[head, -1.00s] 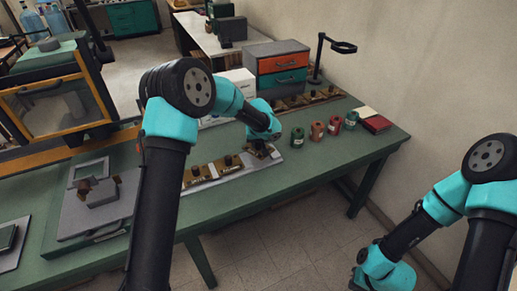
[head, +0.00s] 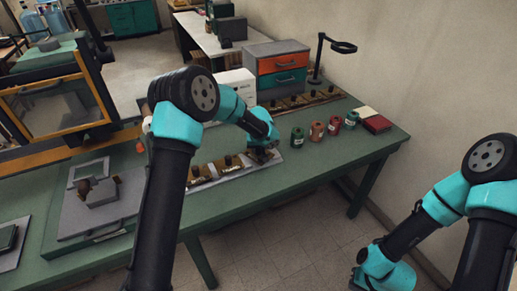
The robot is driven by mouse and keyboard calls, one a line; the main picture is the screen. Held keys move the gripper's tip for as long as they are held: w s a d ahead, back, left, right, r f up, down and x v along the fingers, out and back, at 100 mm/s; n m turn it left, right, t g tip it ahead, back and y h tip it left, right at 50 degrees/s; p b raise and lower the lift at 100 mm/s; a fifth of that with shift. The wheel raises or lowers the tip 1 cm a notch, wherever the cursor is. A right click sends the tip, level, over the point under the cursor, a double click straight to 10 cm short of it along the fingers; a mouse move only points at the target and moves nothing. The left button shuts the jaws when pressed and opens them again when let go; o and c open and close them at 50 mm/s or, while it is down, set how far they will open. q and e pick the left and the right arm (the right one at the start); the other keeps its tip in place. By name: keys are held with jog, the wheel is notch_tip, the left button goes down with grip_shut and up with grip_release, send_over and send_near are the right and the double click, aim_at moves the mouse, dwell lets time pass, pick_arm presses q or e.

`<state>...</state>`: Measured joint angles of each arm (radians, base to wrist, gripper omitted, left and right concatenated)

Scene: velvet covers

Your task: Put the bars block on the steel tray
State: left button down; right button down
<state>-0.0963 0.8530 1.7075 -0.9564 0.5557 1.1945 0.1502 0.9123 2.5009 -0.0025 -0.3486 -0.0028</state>
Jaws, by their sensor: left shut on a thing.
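My left gripper (head: 264,155) points down at the right end of a long grey holder (head: 275,163) on the green bench. It is shut on a small dark block, largely hidden by the fingers, so its marking cannot be read. Two brass-coloured blocks with black knobs, one on the left (head: 200,174) and one nearer (head: 230,164), stand in the same holder; their labels are too small to read. A flat grey metal plate (head: 125,215), which may be the steel tray, lies at the left with a small clamp-like fixture on it.
Green and red canisters (head: 298,138) stand right of the gripper, by a red book (head: 377,124). Behind are an orange and teal drawer box (head: 282,70), a white box and another row of knobbed blocks (head: 300,101). A glazed cabinet (head: 55,105) stands at the left.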

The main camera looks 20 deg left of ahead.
aim_at(259, 159)
pick_arm(q)
jog(key=shift+f, duration=0.1)
jog(key=c, duration=0.8)
grip_release()
jog(key=shift+c, duration=0.2)
jog(key=v, duration=1.2)
jog(key=shift+s, duration=0.1)
